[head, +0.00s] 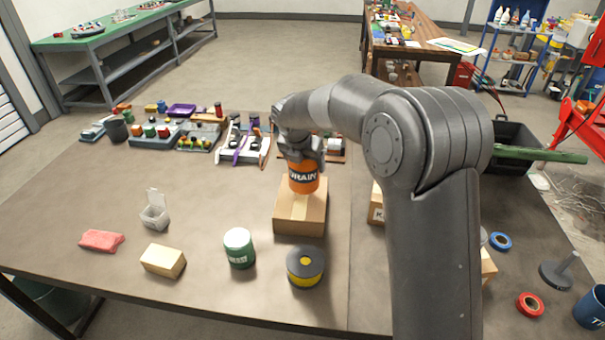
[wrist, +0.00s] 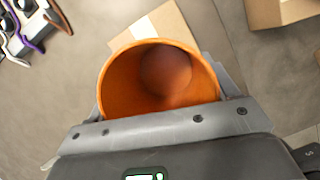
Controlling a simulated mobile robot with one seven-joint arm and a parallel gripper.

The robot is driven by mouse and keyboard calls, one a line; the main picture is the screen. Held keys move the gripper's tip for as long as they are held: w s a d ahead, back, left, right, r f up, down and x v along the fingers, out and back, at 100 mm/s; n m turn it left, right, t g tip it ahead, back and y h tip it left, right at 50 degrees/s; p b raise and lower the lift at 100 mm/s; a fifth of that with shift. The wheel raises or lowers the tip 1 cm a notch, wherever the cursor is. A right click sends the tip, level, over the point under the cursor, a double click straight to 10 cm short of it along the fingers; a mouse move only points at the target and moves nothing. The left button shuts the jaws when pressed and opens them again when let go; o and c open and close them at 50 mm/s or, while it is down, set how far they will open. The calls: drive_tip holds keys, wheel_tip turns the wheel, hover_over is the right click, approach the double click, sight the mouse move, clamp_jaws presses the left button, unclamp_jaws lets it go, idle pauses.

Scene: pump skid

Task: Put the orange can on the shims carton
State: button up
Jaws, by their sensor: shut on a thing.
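The orange can (head: 304,184), with dark lettering reading "RAIN", is upright in my gripper (head: 305,164). In the wrist view the orange can (wrist: 117,84) shows its open top between the two fingers of my gripper (wrist: 162,92), which are shut on it. A brown carton (head: 299,215) stands under the can in the head view; the can is over the far part of its top. I cannot tell whether can and carton touch. The carton (wrist: 178,20) also shows beyond the can in the wrist view. No shims label is readable on it.
Another carton (head: 376,206), partly hidden by my arm, stands to the right. A green can (head: 239,248), a yellow-and-dark round tin (head: 305,267), a tan block (head: 163,261) and a red cloth-like item (head: 102,240) are in front. The left middle tabletop is clear.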

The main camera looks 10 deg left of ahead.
drive_tip(key=shift+a+f, duration=0.3)
drive_tip(key=shift+f, duration=1.9)
drive_tip(key=o, duration=1.1)
drive_tip(key=shift+f, duration=0.1)
